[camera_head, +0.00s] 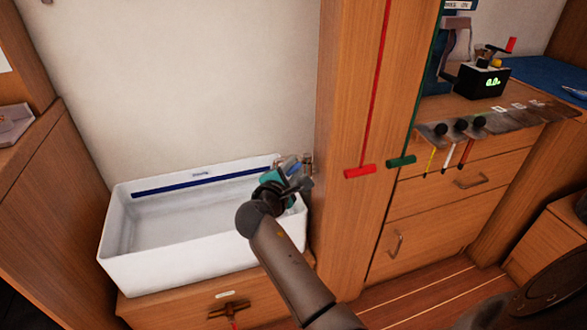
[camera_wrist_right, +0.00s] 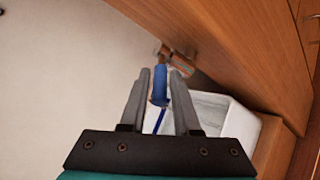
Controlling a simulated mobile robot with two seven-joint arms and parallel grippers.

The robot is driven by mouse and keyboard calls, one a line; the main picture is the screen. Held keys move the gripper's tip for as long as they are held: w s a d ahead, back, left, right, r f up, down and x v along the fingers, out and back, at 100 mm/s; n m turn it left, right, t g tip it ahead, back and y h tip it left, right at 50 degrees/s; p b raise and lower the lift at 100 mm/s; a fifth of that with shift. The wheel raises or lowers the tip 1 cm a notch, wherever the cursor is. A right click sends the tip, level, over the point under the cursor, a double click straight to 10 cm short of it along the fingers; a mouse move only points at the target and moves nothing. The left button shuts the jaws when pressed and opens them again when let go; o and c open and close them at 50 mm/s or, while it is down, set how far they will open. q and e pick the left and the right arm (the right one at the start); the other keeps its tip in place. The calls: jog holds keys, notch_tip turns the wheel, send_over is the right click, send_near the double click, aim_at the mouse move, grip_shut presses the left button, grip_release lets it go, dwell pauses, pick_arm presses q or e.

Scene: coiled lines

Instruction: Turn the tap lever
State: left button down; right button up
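The tap (camera_head: 306,163) is mounted by the wooden post at the right back corner of the white basin (camera_head: 115,235). In the right wrist view the tap's metal body (camera_wrist_right: 180,62) is just beyond the fingertips. Its blue lever (camera_wrist_right: 160,86) shows between the two grey fingers, with narrow gaps on either side; contact cannot be made out. My right gripper (camera_head: 293,178) is at the tap above the basin's right end, partly hiding it. It also shows in its wrist view (camera_wrist_right: 159,75), with its fingers apart. My left gripper is not in view.
The wooden post (camera_head: 345,130) stands close to the right of the tap, with red (camera_head: 360,171) and green (camera_head: 402,161) hanging pulls. A drawer cabinet (camera_head: 440,220) is farther right. A wall (camera_head: 170,90) is behind the basin. The basin's inside looks empty.

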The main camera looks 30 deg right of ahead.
grip_shut()
dwell(1.0)
